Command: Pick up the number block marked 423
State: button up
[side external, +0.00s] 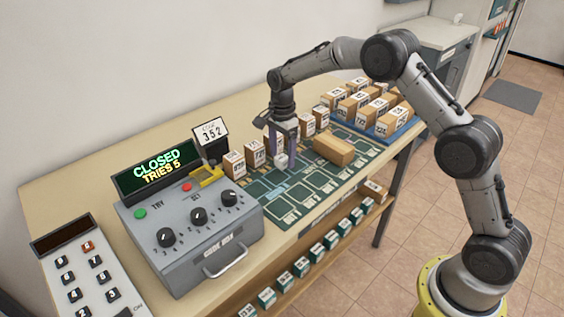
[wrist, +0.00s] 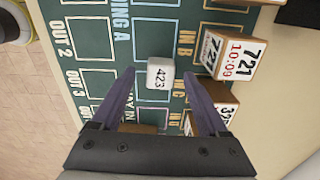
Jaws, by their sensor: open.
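The small white number block marked 423 (wrist: 161,76) rests on the green mat, its number facing up toward the wrist camera. In the side external view the white block (side external: 281,161) shows low between my fingers. My gripper (side external: 283,155) points down over it with the jaws open. In the wrist view my gripper (wrist: 160,78) has one purple finger on each side of the block. Gaps show between the block and both fingers, so it is not gripped. I cannot tell exactly how low the fingertips are beside it.
Cardboard boxes stand close by; one is marked 721 (wrist: 233,52). A larger brown box (side external: 333,150) lies right of my gripper. A blue tray (side external: 372,137) of boxes is at the back right. The grey control box (side external: 190,240) stands left. The green mat (side external: 262,200) is mostly clear in front.

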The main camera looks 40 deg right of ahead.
jog(key=shift+f, duration=0.9)
grip_shut()
